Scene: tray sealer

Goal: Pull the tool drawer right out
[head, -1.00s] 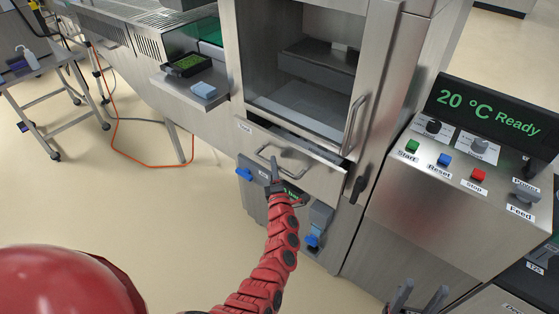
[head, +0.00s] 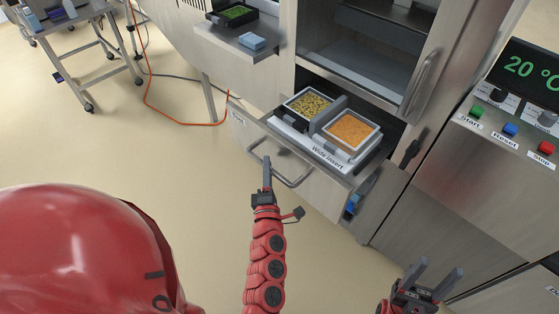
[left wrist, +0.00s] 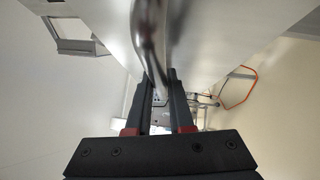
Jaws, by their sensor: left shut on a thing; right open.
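The tool drawer (head: 240,121) stands open from the machine's front, in the middle of the head view. My right gripper (head: 432,277) is open and empty at the lower right, apart from the drawer.
The chamber above the drawer has a tall door handle (head: 420,85) to its right. The control panel with buttons (head: 510,129) stands at the right.

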